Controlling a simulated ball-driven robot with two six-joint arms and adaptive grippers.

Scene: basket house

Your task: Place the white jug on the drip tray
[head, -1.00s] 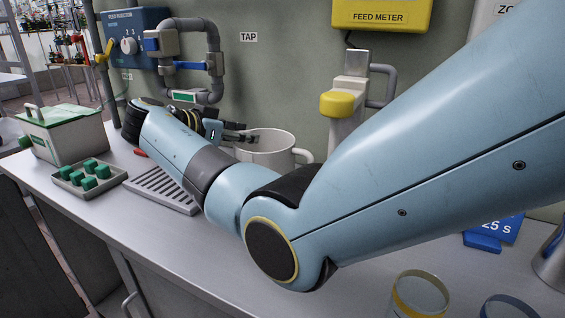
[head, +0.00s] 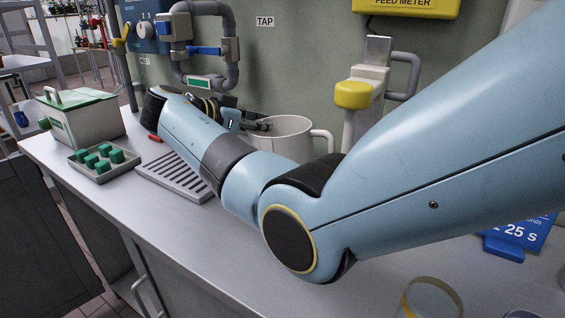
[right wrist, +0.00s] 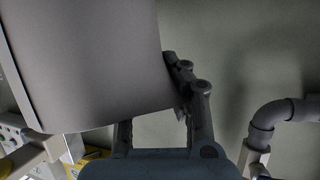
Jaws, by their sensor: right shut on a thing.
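The white jug (head: 288,135) is upright behind my right forearm in the head view, its handle to the right. Its lower part is hidden by my arm, so I cannot tell whether it touches the counter. My right gripper (head: 258,125) is shut on the jug's left upper side. In the right wrist view the jug (right wrist: 85,65) fills the left, looking grey, with a gripper finger (right wrist: 190,95) beside it. The slotted grey drip tray (head: 185,178) lies on the counter, left of the jug and partly covered by my arm. My left gripper is out of view.
A grey pipe with a blue-handled tap (head: 205,50) is on the wall above and behind the tray. A yellow-topped dispenser (head: 355,95) stands right of the jug. A tray of green pieces (head: 103,160) and a green-lidded box (head: 85,117) stand left.

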